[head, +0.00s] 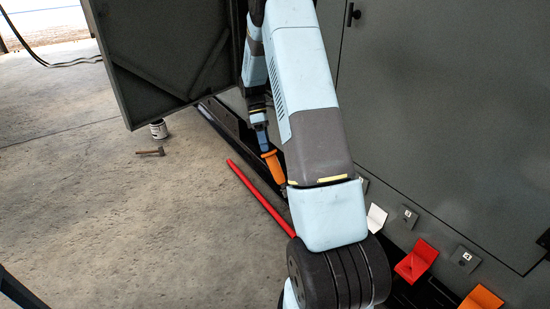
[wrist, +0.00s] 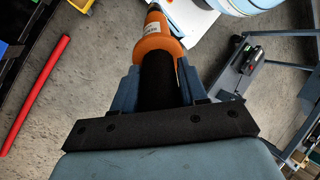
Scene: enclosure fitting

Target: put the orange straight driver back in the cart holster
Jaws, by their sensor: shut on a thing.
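The orange straight driver (head: 273,167) is in my gripper (head: 262,146), left of my large arm link in the head view. In the wrist view the driver's orange body (wrist: 157,42) points away from my gripper (wrist: 157,78). The two blue-grey fingers are shut on its black part, one on each side. The driver is off the floor. I cannot make out the cart holster in either view. A blue-grey cart-like frame (wrist: 232,84) with a dark tool on it shows at the right of the wrist view.
A red bar (head: 258,196) lies on the floor, also in the wrist view (wrist: 36,92). A hammer (head: 150,152) and a can (head: 158,130) stand farther left. A dark open panel (head: 165,50) and a grey cabinet (head: 450,110) flank my arm. Left floor is mostly clear.

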